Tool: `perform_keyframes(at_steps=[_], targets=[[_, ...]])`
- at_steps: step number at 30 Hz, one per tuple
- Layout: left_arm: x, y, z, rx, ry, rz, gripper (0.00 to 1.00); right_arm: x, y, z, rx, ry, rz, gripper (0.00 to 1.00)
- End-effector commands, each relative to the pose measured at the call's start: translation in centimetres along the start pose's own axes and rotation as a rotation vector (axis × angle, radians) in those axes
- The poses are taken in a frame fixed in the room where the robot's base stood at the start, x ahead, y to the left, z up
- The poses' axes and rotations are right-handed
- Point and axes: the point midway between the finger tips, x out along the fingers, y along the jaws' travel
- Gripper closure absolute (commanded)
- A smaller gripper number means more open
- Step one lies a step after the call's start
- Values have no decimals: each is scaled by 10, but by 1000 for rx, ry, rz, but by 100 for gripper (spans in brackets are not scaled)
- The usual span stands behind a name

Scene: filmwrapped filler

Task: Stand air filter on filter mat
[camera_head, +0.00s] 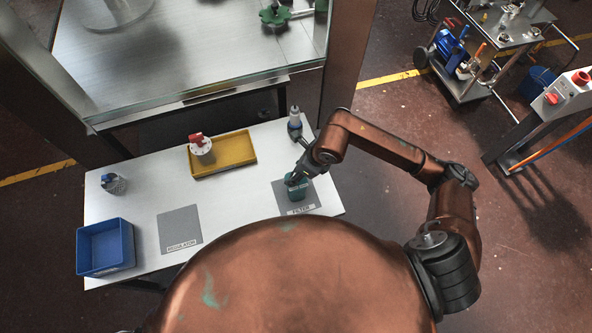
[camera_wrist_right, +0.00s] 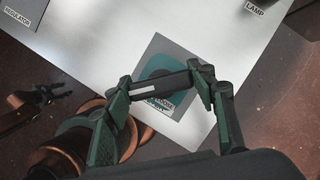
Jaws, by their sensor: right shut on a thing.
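The green air filter (camera_head: 296,187) is upright at the grey filter mat (camera_head: 308,205), within its outline in the head view. I cannot tell whether its base touches the mat. My right gripper (camera_head: 297,177) is above the filter and shut on its top part. In the right wrist view the teal filter (camera_wrist_right: 154,72) shows behind a dark bar between the fingers (camera_wrist_right: 170,88), with the grey mat (camera_wrist_right: 192,70) around it. The fingers hide part of the filter. My left gripper (camera_wrist_right: 60,91) shows small at the left of the wrist view; its jaws are unclear.
The table's right edge is close to the filter mat.

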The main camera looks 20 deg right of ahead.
Motion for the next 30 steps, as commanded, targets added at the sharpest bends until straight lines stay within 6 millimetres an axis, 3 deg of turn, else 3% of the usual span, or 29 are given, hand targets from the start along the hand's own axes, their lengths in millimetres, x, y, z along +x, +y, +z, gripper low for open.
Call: perform_keyframes(at_steps=[10,11,15,18,30], targets=[[3,0,1,0,0,0,60,3,0,0,-2,-4,0,100],[3,0,0,0,0,0,60,4,0,-1,-1,-1,0,47],[2,0,0,0,0,0,60,3,0,-1,-1,-1,0,38],[2,0,0,0,0,0,60,3,0,-1,-1,-1,0,31],[1,0,0,0,0,0,60,-5,-1,1,-2,-2,-2,31]])
